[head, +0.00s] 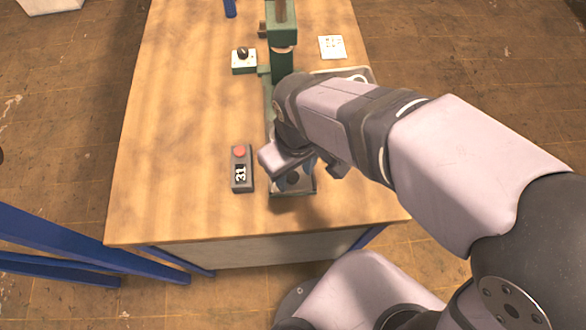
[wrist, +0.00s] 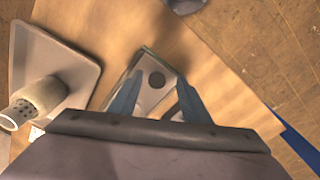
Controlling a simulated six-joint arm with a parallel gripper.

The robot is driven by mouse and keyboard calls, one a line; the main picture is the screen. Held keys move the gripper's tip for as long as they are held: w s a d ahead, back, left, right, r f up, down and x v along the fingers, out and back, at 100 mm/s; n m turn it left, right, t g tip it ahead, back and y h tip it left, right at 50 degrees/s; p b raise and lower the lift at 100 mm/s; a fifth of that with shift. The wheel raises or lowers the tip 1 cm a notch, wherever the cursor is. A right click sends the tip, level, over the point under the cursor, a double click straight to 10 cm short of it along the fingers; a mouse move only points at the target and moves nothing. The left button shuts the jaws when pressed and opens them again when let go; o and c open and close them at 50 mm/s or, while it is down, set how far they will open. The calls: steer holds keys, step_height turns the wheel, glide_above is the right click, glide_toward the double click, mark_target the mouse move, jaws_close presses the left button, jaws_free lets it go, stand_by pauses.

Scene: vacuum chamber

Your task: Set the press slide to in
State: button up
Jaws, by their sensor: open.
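The green press (head: 282,58) stands at the back middle of the table. A grey slide plate (head: 293,191) with a dark round spot shows at the near end of its base, out in front of the press body. My gripper (head: 297,174) is over this plate, its bluish fingers apart. In the wrist view, the plate (wrist: 150,98) with its dark spot lies between the fingers of my gripper (wrist: 158,82), one on each side. I cannot tell whether the fingers touch it. My arm hides part of the press base and slide.
A grey box with a red button (head: 240,168), marked 31, sits left of the slide. A knob box (head: 244,61) and a white card (head: 332,47) lie farther back. A tray (wrist: 82,62) holding a pale perforated cylinder (wrist: 38,101) is beside the gripper. The table's left side is clear.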

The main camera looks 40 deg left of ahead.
steer(key=r, duration=0.1)
steer(key=a+r+n, duration=0.1)
steer(key=r, duration=0.1)
steer(key=w+r+n, duration=0.1)
steer(key=r, duration=0.1)
steer(key=shift+a, duration=0.4)
steer(key=shift+s+d+n+h, duration=0.1)
steer(key=shift+d+n+h, duration=0.2)
steer(key=shift+n, duration=0.2)
steer(key=shift+f, duration=0.2)
steer(key=shift+f+p, duration=0.5)
steer(key=shift+f, duration=3.05)
